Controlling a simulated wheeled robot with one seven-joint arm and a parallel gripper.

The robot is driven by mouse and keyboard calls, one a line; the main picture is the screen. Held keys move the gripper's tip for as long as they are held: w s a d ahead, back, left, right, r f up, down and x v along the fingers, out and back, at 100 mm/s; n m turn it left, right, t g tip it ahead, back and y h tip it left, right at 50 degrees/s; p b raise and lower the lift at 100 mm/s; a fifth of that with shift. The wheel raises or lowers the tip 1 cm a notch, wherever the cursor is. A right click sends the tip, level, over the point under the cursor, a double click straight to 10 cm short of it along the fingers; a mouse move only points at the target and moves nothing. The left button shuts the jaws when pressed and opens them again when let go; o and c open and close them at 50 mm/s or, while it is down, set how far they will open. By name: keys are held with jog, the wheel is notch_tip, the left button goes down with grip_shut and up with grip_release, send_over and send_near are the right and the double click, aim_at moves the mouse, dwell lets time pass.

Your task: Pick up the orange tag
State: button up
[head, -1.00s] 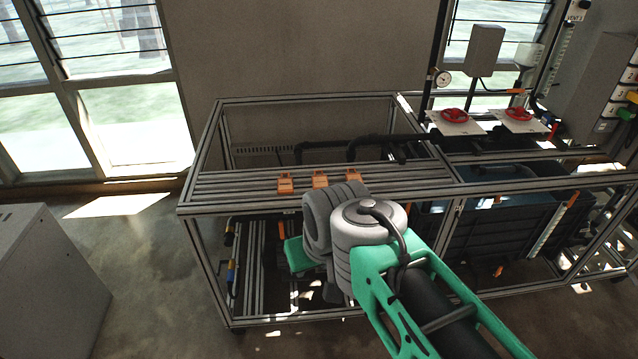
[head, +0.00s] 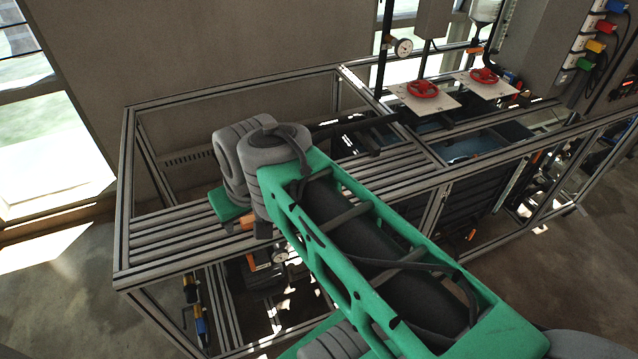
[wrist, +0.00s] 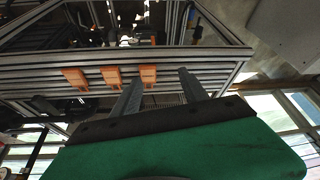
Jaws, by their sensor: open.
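Three similar orange tags sit in a row on the slatted aluminium shelf in the wrist view: a left one (wrist: 75,78), a middle one (wrist: 112,76) and a right one (wrist: 148,75). I cannot tell which one the task means. My gripper (wrist: 160,76) is open, with its two grey fingers apart and nothing held between them. In the picture the right tag shows between the fingertips; no contact is visible. In the head view my arm covers most of the tags, and only a bit of orange (head: 247,222) shows beside it. The fingers are hidden there.
The slatted shelf (head: 165,245) is part of an open metal frame with posts and rails. Black pipes (head: 350,127) run behind my arm. Red valve wheels (head: 423,89) on white plates and a gauge (head: 403,47) stand farther right. The left part of the shelf is clear.

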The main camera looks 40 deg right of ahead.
jog(key=o, duration=0.3)
jog(key=w+d+f+b, duration=0.2)
jog(key=d+f+b, duration=0.1)
jog(key=d+b, duration=0.1)
jog(key=w+d+f+m+b, duration=0.1)
jog(key=w+d+f+b, duration=0.2)
jog(key=d, duration=0.4)
jog(key=shift+w+d+f+m+h+b, duration=0.2)
jog(key=shift+m+h+b, duration=0.1)
jog(key=shift+b, duration=0.1)
jog(key=shift+o, duration=0.8)
jog(key=d+f+b, duration=0.2)
jog(key=d+b, duration=0.1)
jog(key=d, duration=0.4)
jog(key=shift+w+m, duration=0.3)
jog(key=shift+w, duration=0.05)
jog(key=shift+o, duration=0.2)
jog(key=shift+m+h, duration=0.3)
jog(key=d+b, duration=0.1)
jog(key=d, duration=0.2)
jog(key=s+d+f+b, duration=0.1)
jog(key=d, duration=0.2)
jog(key=d+f+b, duration=0.1)
jog(key=d, duration=0.3)
jog(key=shift+s, duration=0.2)
jog(key=x, duration=0.6)
jog(key=shift+w+f, duration=0.1)
jog(key=shift+f, duration=0.25)
